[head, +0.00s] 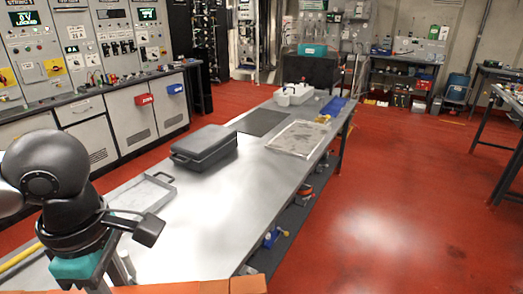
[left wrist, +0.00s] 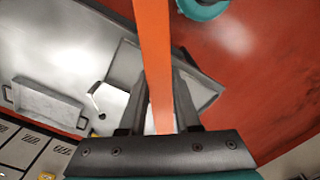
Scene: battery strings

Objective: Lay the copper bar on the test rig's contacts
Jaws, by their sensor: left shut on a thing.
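A long flat orange copper bar (left wrist: 156,70) runs between the fingers of my left gripper (left wrist: 163,62), which is shut on it in the left wrist view. In the head view my left gripper (head: 108,272) is at the lower left, near the front end of the metal bench. An orange strip that looks like the same bar (head: 195,288) crosses the bottom edge there, partly cut off. I cannot make out the test rig's contacts for certain. My right gripper is not in view.
The long metal bench (head: 215,215) has wide bare space. On it are a shallow grey tray (head: 157,182), a black case (head: 205,150), a dark mat (head: 260,122) and a pale flat tray (head: 298,138). Control cabinets (head: 130,113) stand at the left.

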